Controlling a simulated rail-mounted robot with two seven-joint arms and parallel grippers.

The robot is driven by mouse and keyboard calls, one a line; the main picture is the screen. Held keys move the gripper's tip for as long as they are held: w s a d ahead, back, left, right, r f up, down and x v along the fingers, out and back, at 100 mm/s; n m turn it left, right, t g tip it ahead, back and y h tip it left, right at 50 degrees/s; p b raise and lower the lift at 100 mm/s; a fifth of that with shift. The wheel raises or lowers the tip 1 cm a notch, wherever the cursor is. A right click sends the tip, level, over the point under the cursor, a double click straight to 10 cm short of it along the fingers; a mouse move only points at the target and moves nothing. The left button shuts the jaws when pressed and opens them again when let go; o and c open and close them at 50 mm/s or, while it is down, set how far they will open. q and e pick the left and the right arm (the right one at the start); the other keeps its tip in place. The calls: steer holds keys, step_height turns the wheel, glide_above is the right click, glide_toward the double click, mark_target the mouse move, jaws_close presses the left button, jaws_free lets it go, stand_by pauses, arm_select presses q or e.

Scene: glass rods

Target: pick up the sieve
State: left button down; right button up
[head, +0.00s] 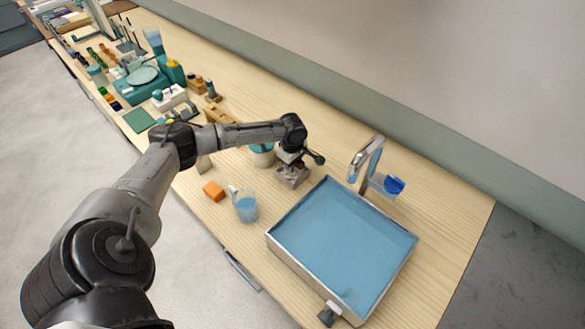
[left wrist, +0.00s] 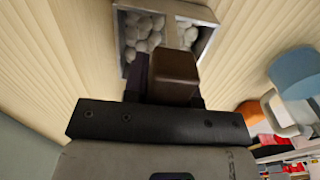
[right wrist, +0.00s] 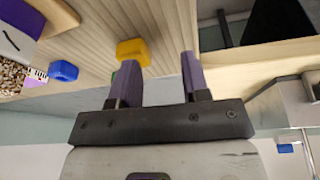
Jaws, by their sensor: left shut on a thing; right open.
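A small grey metal box (head: 292,177) with pale pebbles in it, which looks like the sieve, stands on the wooden counter left of the sink. In the left wrist view the box (left wrist: 200,42) shows pebbles on both sides of a brown middle piece (left wrist: 172,78). My left gripper (head: 290,163) is right above the box, shut on the brown piece, which looks like its handle. The fingertips are largely hidden, and I cannot tell whether the box is lifted. My right gripper (right wrist: 155,82) is open and empty; it is outside the head view.
A blue-bottomed sink (head: 345,240) with a tap (head: 368,155) lies to the right. A jug (head: 245,208) and an orange block (head: 213,191) stand near the front edge. In the right wrist view, a yellow block (right wrist: 132,51) and a blue block (right wrist: 63,70) lie beyond the fingers.

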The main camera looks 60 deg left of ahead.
arm_select(q)
step_height(320, 180, up, 10)
steer(key=shift+r, duration=0.1)
stand_by(0.7)
stand_by(0.4)
